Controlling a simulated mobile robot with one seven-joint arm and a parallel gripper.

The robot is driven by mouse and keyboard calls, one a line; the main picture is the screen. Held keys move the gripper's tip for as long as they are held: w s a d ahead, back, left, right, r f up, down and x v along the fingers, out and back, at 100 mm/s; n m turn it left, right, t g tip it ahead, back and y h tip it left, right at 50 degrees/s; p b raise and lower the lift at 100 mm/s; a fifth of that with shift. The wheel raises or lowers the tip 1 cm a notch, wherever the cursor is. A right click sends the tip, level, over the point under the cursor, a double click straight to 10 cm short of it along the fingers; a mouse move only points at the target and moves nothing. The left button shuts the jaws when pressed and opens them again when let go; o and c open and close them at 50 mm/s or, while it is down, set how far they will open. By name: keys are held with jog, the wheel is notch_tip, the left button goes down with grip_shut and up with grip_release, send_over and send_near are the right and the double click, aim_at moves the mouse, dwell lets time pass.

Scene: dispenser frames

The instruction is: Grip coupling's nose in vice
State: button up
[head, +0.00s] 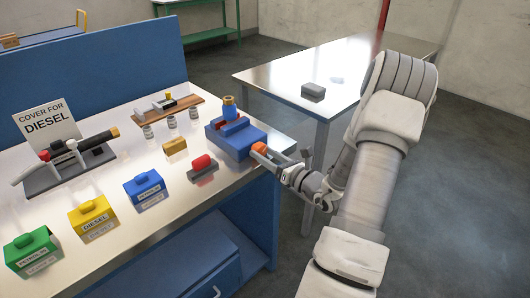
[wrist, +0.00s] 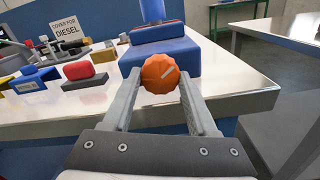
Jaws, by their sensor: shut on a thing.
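The blue vice (head: 240,141) stands at the right end of the white bench; its blue body also shows ahead in the wrist view (wrist: 165,52). An upright piece with a brass-coloured top and blue lower part, seemingly the coupling (head: 229,102), stands at the vice's top; only its blue lower part (wrist: 152,10) shows in the wrist view. I cannot see how firmly the jaws hold its nose. My gripper (wrist: 160,92) is shut on a faceted orange knob (wrist: 160,73) with a pale mark, at the vice's near side. Its shaft is hidden.
A red-topped block (head: 203,166), a tan block (head: 175,146) and blue, yellow and green boxes lie left of the vice. A nozzle on a stand (head: 68,165) is farther left. A second table (head: 330,70) stands behind. The bench edge runs below my gripper.

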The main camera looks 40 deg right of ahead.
jog(key=o, duration=1.4)
jog(key=shift+c, duration=0.2)
jog(key=shift+s, duration=0.1)
jog(key=s+d+p, duration=0.1)
jog(key=s+d, duration=0.1)
jog(key=s, duration=1.5)
jog(key=shift+d, duration=0.25)
